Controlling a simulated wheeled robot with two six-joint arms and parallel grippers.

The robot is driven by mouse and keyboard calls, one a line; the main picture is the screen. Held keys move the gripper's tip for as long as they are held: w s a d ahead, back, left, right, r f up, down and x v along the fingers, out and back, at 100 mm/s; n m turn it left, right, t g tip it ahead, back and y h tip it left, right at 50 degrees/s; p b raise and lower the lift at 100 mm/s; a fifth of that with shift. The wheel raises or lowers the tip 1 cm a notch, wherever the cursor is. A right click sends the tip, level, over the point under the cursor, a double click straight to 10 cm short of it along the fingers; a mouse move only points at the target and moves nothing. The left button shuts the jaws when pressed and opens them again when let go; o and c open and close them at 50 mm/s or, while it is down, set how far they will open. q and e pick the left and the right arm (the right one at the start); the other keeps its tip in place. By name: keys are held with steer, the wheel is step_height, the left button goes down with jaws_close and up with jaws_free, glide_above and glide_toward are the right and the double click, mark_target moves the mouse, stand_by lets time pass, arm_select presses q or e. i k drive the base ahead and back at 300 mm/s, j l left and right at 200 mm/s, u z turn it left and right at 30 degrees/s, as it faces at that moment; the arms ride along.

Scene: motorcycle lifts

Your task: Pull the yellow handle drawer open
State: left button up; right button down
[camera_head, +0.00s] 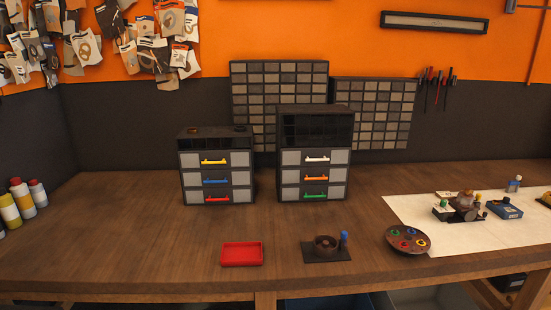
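The yellow handle (214,161) is on the top drawer (239,159) of the left dark cabinet (187,133), which stands on the wooden workbench. That drawer looks shut, its grey front flush with the others. Below it are a drawer with a blue handle (215,181) and one with a red handle (217,199), both looking shut. Neither of my grippers shows in the head view.
A second cabinet (342,120) with white, orange and green handles stands to the right. A red tray (242,254), a dark stand with a bowl (326,243) and a round dish (391,248) lie nearer the front edge. Bench directly before the left cabinet is clear.

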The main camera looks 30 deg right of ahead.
mark_target(219, 158)
steer(key=z, duration=0.45)
steer(key=i+j+z, duration=0.1)
steer(key=i+z, duration=0.3)
steer(key=i, duration=0.1)
